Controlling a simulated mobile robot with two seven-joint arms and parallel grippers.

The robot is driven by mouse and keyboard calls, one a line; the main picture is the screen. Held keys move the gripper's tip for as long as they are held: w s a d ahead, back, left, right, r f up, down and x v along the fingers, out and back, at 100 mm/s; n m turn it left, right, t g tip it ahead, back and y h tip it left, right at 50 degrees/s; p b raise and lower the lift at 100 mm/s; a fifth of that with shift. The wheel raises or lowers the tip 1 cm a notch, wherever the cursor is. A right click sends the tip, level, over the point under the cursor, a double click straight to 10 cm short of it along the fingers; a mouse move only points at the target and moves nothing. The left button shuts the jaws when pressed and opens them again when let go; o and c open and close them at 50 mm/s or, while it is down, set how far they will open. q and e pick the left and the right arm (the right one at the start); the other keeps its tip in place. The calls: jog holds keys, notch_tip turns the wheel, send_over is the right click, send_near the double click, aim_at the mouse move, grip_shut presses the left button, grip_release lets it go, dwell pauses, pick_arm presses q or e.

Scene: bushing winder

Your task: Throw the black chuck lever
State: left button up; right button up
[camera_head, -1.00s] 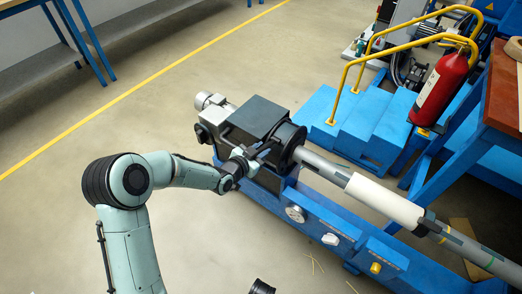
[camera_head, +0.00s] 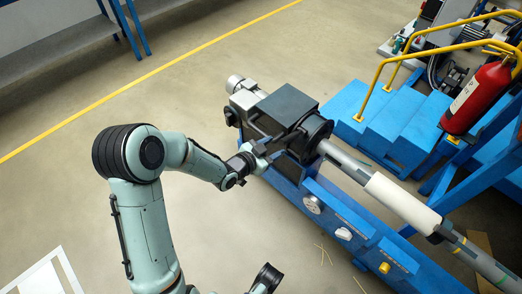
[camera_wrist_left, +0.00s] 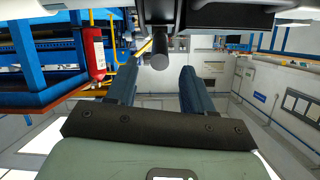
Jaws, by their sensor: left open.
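The winder's dark chuck (camera_head: 318,134) sits at the end of the grey shaft, beside the black headstock box (camera_head: 287,106). My left gripper (camera_head: 262,157) is just left of and in front of the headstock in the head view. In the left wrist view its two blue-grey fingers (camera_wrist_left: 158,76) are spread apart with nothing clamped between them. A dark, round-ended handle (camera_wrist_left: 160,53), which looks like the chuck lever, hangs from a dark part above, lined up between the fingertips. I cannot tell how far beyond them it is.
The blue winder bed (camera_head: 345,232) runs to the lower right with knobs on its side. Blue steps (camera_head: 380,125) with yellow rails and a red extinguisher (camera_head: 477,98) stand behind the shaft. Open floor (camera_head: 150,100) lies to the left.

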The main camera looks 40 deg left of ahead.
pick_arm(q)
jog(key=p+v, duration=0.1)
jog(key=v, duration=0.4)
jog(key=shift+s+r, duration=0.1)
jog(key=shift+s, duration=0.15)
pick_arm(e)
jog(key=shift+s+a+r+g, duration=0.2)
jog(key=shift+s+a+r, duration=0.15)
jog(key=shift+s, duration=0.25)
jog(key=shift+s+a+r+g, duration=0.25)
jog(key=shift+s+r, duration=0.15)
jog(key=shift+s, duration=0.2)
